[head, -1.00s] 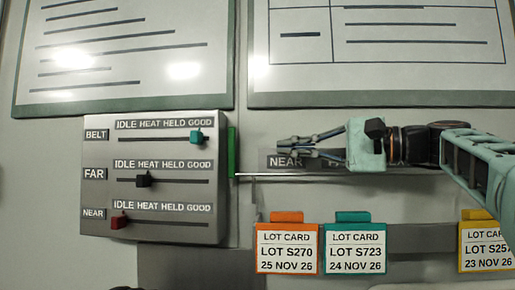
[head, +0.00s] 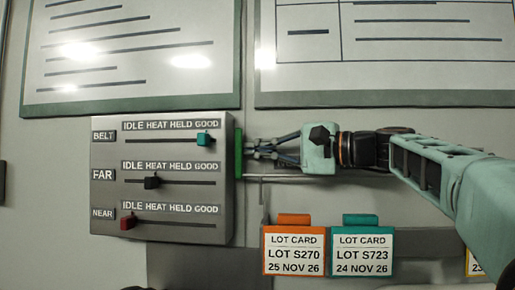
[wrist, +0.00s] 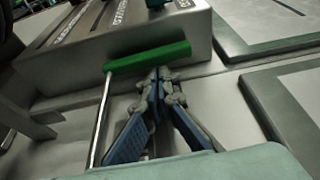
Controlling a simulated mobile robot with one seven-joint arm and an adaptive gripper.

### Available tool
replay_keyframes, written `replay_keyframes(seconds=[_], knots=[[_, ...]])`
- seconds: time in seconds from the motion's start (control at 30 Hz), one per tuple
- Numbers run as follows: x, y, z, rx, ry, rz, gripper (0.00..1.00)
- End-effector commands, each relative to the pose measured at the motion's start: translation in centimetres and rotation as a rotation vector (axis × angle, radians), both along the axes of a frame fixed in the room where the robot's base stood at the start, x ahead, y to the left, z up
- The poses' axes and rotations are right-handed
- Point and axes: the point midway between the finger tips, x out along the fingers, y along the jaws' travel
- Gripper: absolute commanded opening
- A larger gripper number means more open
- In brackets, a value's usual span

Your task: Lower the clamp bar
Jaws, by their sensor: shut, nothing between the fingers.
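A green bar (head: 238,153) stands upright at the right side of the slider panel, on the end of a thin metal rod (head: 300,177) that runs level to the right. In the wrist view, the green bar (wrist: 150,58) crosses just beyond my fingertips, and the rod (wrist: 101,120) runs to the left of my fingers. My gripper (head: 250,148) is to the right of the green bar, above the rod. Its fingers are shut and empty, and their tips (wrist: 160,74) are close to the bar. I cannot tell whether they touch it.
The slider panel (head: 162,229) has BELT at GOOD, FAR near HEAT and NEAR at IDLE. Lot cards (head: 294,252) hang below the rod, on a grey rail. Framed sheets (head: 130,104) fill the wall above. The wall between sheets and rod is partly covered by my arm.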

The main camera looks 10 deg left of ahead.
Motion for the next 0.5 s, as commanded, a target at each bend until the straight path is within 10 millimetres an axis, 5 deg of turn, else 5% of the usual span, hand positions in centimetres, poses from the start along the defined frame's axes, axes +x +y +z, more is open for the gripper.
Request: replay_keyframes(seconds=[0.5], knots=[[-1.5,-0.1,-0.7,0.007,-0.120,0.000,0.00]])
